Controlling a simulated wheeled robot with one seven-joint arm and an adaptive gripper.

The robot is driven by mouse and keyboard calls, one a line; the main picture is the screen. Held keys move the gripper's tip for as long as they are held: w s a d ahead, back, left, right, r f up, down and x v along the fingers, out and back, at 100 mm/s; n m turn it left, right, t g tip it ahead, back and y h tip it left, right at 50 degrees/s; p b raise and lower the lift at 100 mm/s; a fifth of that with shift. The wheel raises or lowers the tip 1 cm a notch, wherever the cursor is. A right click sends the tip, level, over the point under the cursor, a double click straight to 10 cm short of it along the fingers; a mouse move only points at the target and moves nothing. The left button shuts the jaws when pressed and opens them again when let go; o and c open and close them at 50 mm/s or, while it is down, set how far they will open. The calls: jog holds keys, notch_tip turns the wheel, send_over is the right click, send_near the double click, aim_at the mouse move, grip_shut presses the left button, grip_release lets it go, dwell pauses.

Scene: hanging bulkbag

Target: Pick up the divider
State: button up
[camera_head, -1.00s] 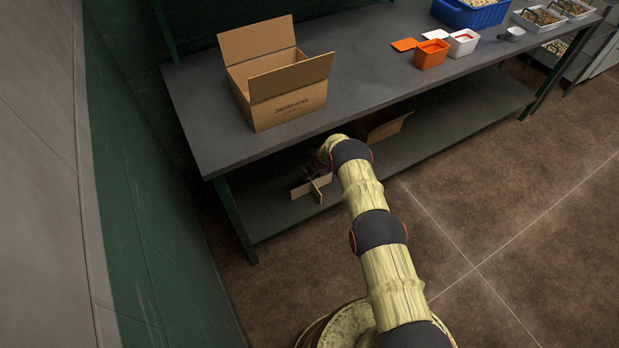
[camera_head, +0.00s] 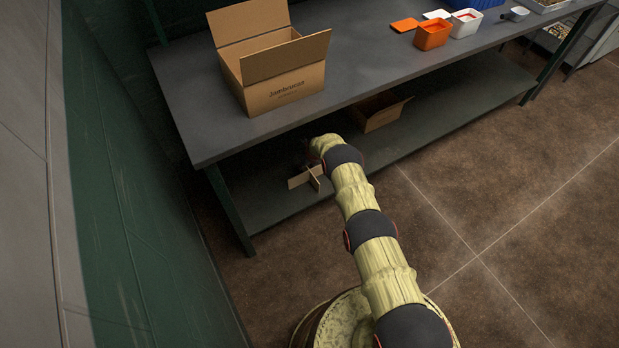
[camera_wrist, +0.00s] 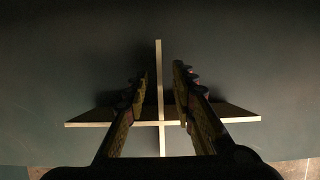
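The divider is a cross of two thin tan panels (camera_head: 299,181) on the lower shelf, near its left end. In the wrist view the divider (camera_wrist: 159,52) is seen from above, one panel running away from me and one crossing it. My gripper (camera_wrist: 162,72) is open, with one finger on each side of the lengthwise panel and a small gap visible on both sides. The fingers cover parts of the crossing panel. In the head view my gripper is mostly hidden in shadow behind my wrist and under the tabletop.
An open cardboard box (camera_head: 284,88) stands on the tabletop (camera_head: 200,120) above. Another open box (camera_head: 381,117) sits on the lower shelf (camera_head: 440,105), right of my wrist. Orange (camera_head: 433,34) and white containers stand farther right. A table leg (camera_head: 232,213) is left of the divider.

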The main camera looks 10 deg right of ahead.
jog(key=shift+c, duration=1.3)
jog(key=c, duration=0.4)
grip_shut()
